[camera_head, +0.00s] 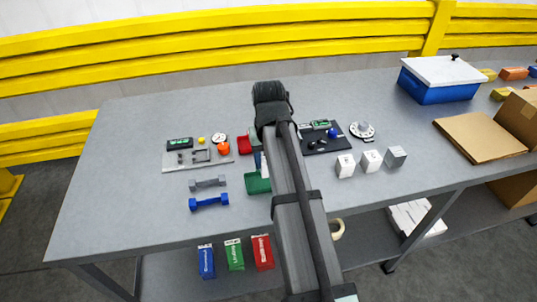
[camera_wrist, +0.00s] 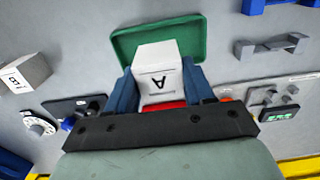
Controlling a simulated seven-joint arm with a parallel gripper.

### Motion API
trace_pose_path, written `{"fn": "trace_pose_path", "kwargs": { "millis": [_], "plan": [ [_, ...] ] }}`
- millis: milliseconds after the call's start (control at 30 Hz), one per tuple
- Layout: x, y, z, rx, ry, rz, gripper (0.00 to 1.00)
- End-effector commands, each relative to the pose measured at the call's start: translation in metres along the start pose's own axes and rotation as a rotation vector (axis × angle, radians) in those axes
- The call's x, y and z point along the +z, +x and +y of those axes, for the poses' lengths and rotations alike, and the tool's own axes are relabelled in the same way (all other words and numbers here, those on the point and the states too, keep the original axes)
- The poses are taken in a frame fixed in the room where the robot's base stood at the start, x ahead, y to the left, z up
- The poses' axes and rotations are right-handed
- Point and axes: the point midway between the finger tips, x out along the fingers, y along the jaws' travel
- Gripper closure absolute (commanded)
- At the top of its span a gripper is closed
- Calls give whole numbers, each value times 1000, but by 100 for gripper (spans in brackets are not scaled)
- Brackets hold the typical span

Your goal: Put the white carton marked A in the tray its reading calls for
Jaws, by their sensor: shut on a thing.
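The white carton marked A (camera_wrist: 158,78) is between the two blue fingers of my gripper (camera_wrist: 162,84), which is shut on it. In the wrist view the letter appears upside down. The carton is in front of the green tray (camera_wrist: 124,44), overlapping it in the picture; I cannot tell its height or whether it touches. In the head view my arm hides most of the gripper and carton beside the green tray (camera_head: 257,184). A red tray (camera_head: 243,144) lies farther back. Small displays are lit on the light board (camera_head: 180,143) and the dark board (camera_head: 320,124); I cannot read them.
Several small cartons stand right of my arm, such as a white one (camera_head: 345,165) and a grey one (camera_head: 396,157). A dial (camera_head: 362,130) is behind them. Grey (camera_head: 208,183) and blue (camera_head: 209,202) handles lie left. A blue bin (camera_head: 440,82) stands back right.

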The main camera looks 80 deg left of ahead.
Motion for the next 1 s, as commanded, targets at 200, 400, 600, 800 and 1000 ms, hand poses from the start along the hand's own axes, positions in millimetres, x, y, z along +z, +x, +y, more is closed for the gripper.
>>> {"fn": "trace_pose_path", "kwargs": {
  "millis": [200,400,600,800,1000],
  "plan": [
    [1,17,0,0,-1,-1,76],
    [1,33,0,0,-1,-2,76],
    [0,43,0,0,-1,0,76],
    [0,46,0,0,-1,0,76],
    [0,46,0,0,-1,0,43]
  ]
}}
